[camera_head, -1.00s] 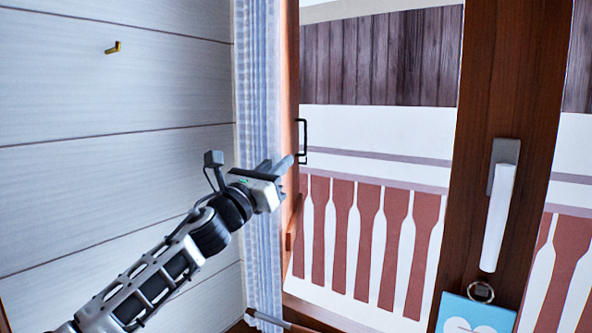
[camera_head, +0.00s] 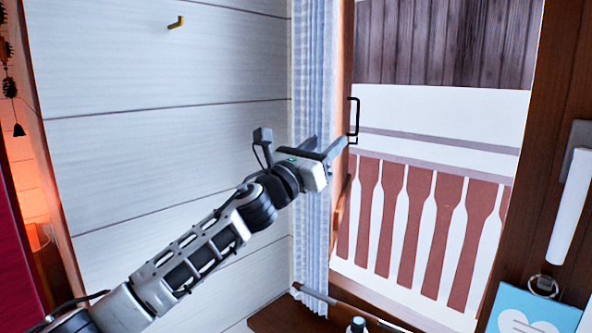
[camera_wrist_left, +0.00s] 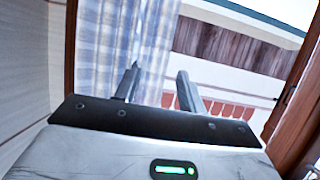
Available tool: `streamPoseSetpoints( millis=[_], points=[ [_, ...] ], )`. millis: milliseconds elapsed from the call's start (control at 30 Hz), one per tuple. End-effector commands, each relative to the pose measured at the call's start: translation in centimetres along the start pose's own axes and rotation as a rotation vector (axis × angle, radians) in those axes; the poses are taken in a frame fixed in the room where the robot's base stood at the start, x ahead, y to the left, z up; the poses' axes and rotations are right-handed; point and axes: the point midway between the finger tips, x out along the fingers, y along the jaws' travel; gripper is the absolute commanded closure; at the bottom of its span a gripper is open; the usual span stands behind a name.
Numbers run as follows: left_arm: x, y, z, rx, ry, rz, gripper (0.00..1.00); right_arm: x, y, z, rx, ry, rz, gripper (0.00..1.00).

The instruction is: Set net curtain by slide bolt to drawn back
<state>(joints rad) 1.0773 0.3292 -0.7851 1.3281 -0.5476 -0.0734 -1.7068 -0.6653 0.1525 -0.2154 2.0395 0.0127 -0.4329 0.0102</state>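A blue-and-white checked curtain (camera_head: 313,60) hangs in a narrow gathered strip at the left side of the window, beside the wooden frame. It also fills the upper left of the left wrist view (camera_wrist_left: 100,50). A black bracket-shaped fitting (camera_head: 355,120) is on the window frame just right of the curtain; I cannot tell if it is the slide bolt. My left gripper (camera_head: 324,146) is in front of the curtain, just left of and below that fitting. Its two fingers are apart with nothing between them in the wrist view (camera_wrist_left: 158,85). I cannot tell whether they touch the curtain. My right gripper is not in view.
A white window handle (camera_head: 570,205) is on the wooden frame at right, with a blue card (camera_head: 520,318) below it. A small hook (camera_head: 176,22) is on the pale plank wall. A thin rod (camera_head: 340,306) and a small bottle (camera_head: 357,325) are low near the sill.

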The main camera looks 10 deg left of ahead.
Motion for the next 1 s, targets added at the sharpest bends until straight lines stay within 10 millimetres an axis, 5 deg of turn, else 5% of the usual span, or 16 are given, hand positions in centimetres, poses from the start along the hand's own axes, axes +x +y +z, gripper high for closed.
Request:
streamPoseSetpoints(
  millis=[600,1000],
  points=[
    [-13.2,0.1,-0.3,0.002,0.003,0.002,0.60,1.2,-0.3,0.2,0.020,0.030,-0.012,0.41],
    [-14.7,0.1,0.0,0.001,0.001,0.002,0.60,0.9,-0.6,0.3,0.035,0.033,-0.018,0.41]
  ],
)
